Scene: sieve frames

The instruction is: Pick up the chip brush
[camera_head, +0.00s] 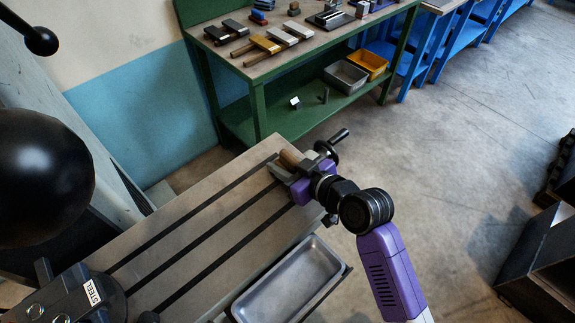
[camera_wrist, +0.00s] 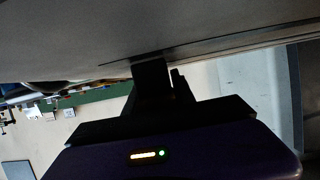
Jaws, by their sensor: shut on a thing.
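The chip brush (camera_head: 290,158) shows as a brown wooden piece at the far right corner of the slotted machine table, partly hidden by my gripper. My gripper (camera_head: 284,172) is at that corner, shut on the brush. In the wrist view my gripper (camera_wrist: 165,78) shows as dark fingers close together against a grey surface; the brush cannot be made out there. Whether the brush still touches the table cannot be told.
The machine table (camera_head: 185,205) has long dark slots and is mostly bare. A metal tray (camera_head: 290,278) sits along its near right side. A handwheel crank (camera_head: 338,137) sticks out just past my gripper. A green workbench (camera_head: 258,95) with tools stands behind.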

